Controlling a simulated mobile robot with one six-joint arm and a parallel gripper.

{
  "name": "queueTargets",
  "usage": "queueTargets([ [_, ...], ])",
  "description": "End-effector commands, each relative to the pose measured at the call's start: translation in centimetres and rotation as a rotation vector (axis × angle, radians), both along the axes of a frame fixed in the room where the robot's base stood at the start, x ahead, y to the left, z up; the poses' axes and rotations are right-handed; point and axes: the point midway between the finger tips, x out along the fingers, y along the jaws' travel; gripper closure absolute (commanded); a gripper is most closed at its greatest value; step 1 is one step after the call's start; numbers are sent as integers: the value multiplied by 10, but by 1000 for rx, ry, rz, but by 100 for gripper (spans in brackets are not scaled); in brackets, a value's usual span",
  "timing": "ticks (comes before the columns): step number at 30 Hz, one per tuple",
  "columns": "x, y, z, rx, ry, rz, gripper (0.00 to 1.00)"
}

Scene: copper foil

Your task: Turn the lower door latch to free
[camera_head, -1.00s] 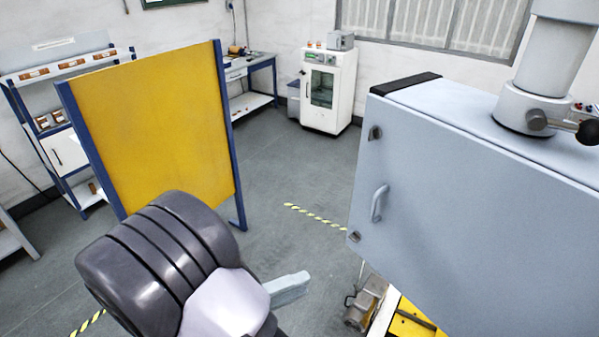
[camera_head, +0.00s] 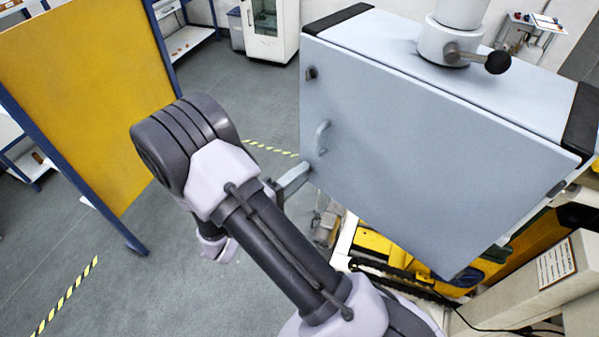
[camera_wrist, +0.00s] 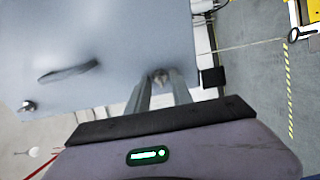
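The pale blue-grey cabinet door (camera_head: 420,160) fills the right of the head view. The lower latch (camera_wrist: 160,75) is a small metal piece near the door's edge in the wrist view; my gripper hides it in the head view. My gripper (camera_wrist: 162,80) points at the door with a gap between its fingers, one on each side of the latch. Whether they touch it cannot be told. In the head view my gripper (camera_head: 300,172) reaches the door's lower left corner. The upper latch (camera_head: 312,73) also shows in the wrist view (camera_wrist: 28,106).
A door handle (camera_head: 322,138) projects between the two latches; it also shows in the wrist view (camera_wrist: 68,71). A yellow panel (camera_head: 75,95) with a blue frame stands at left. Yellow machinery (camera_head: 385,248) lies below the cabinet. Grey floor (camera_head: 180,290) is open at lower left.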

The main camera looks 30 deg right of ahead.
Motion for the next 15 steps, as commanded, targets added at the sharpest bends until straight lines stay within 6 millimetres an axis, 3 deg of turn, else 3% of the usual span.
queueTargets([
  [6,0,-1,0,0,0,0,73],
  [11,0,0,0,0,0,0,100],
  [15,0,0,0,0,0,0,100],
])
